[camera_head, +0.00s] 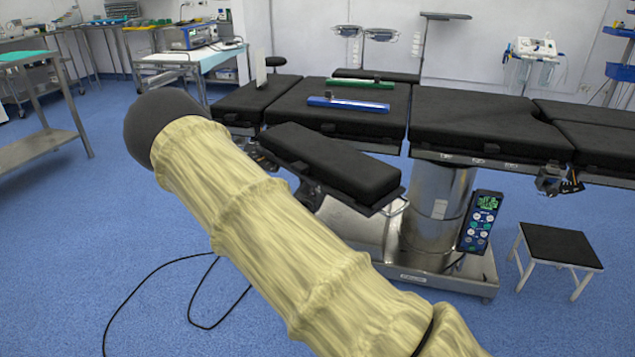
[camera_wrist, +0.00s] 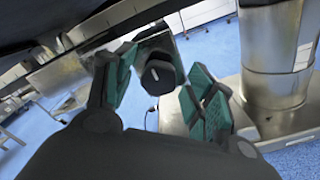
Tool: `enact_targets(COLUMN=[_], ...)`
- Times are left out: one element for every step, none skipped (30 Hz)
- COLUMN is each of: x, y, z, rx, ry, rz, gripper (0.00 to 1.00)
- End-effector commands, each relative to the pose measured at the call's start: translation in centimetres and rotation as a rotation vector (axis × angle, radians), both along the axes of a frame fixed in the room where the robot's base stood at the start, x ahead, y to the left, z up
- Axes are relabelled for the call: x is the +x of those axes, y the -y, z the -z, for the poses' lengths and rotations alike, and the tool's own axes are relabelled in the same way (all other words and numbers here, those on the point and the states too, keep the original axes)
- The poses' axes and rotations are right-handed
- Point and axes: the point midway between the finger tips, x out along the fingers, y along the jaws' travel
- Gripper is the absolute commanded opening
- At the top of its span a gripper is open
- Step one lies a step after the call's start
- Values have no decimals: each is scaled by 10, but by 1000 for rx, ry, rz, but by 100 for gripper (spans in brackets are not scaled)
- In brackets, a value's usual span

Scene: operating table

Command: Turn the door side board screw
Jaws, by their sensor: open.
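In the wrist view, a black knob-like screw head (camera_wrist: 160,77) with a small light mark sits below a grey metal rail clamp. My gripper (camera_wrist: 163,80) is open, with one teal-padded finger to the left of the screw head and one to the right. Gaps show on both sides, so neither pad visibly touches it. The black padded side board (camera_head: 333,160) sticks out from the near side of the operating table in the head view. My covered arm crosses that view, and the gripper and screw are hidden there.
The operating table (camera_head: 470,123) runs across the back, on a steel column (camera_head: 440,210). A blue bar (camera_head: 348,104) and a green bar (camera_head: 360,83) lie on it. A hand control (camera_head: 481,222) hangs by the column. A stool (camera_head: 557,246) stands at right. Cables lie on the floor.

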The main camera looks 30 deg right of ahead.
Motion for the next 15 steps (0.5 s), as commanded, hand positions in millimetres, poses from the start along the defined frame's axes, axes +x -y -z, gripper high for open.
enact_targets(x=[0, 0, 0, 0, 0, 0, 0, 0, 0, 0, 0, 0, 0, 0, 0], y=[0, 0, 0, 0, 0, 0, 0, 0, 0, 0, 0, 0, 0, 0, 0], z=[0, 0, 0, 0, 0, 0, 0, 0, 0, 0, 0, 0, 0, 0, 0], rx=[0, 0, 0, 0, 0, 0, 0, 0, 0, 0, 0, 0, 0, 0, 1], ry=[0, 0, 0, 0, 0, 0, 0, 0, 0, 0, 0, 0, 0, 0, 1], rz=[0, 0, 0, 0, 0, 0, 0, 0, 0, 0, 0, 0, 0, 0, 0], gripper=[55, 55, 55, 55, 49, 42, 37, 31, 24, 18, 13, 9, 9, 9, 9])
